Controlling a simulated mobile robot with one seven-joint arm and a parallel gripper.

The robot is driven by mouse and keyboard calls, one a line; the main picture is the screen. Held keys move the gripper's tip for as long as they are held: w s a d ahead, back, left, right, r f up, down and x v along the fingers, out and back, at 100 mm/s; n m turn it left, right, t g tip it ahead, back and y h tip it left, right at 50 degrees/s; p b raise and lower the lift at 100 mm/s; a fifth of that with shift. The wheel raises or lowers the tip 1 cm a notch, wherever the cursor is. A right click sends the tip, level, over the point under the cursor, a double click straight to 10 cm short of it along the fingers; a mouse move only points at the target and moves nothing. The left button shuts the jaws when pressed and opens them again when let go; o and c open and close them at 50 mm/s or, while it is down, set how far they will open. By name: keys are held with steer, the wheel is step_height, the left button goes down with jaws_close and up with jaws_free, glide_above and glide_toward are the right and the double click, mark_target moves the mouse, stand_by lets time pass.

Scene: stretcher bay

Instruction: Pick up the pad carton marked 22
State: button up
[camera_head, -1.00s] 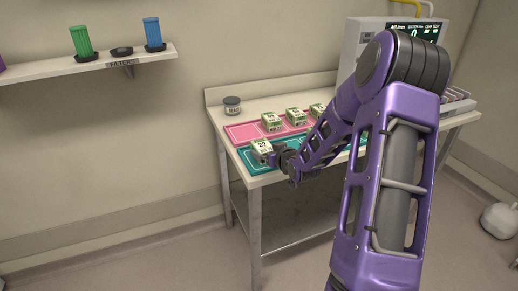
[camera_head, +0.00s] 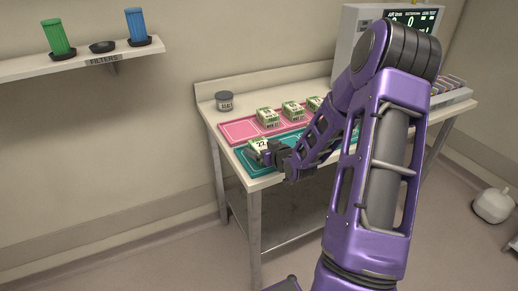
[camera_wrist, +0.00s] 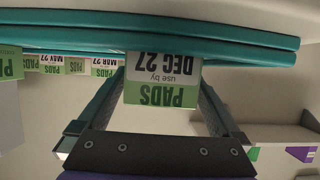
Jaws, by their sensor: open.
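The pad carton marked 22 (camera_head: 259,145) is a small white and green box on the teal mat (camera_head: 251,168) at the table's front left. In the wrist view the carton (camera_wrist: 162,92) shows upside down, with a "PADS use by DEC 27" label. My gripper (camera_head: 265,155) is at the carton from the front right and partly hides it. In the wrist view my gripper (camera_wrist: 162,84) is open, with a finger on each side of the carton. I cannot tell whether either finger touches it.
Several similar cartons, one of them the left one (camera_head: 267,116), stand on the pink mat (camera_head: 238,131) behind. A grey-lidded jar (camera_head: 224,101) is at the back left. A monitor (camera_head: 350,40) stands at the back right. A wall shelf (camera_head: 75,66) holds filters.

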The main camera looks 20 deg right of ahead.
steer(key=shift+s, duration=0.1)
steer(key=shift+c, duration=0.3)
steer(key=c, duration=1.4)
steer(key=shift+r, duration=0.15)
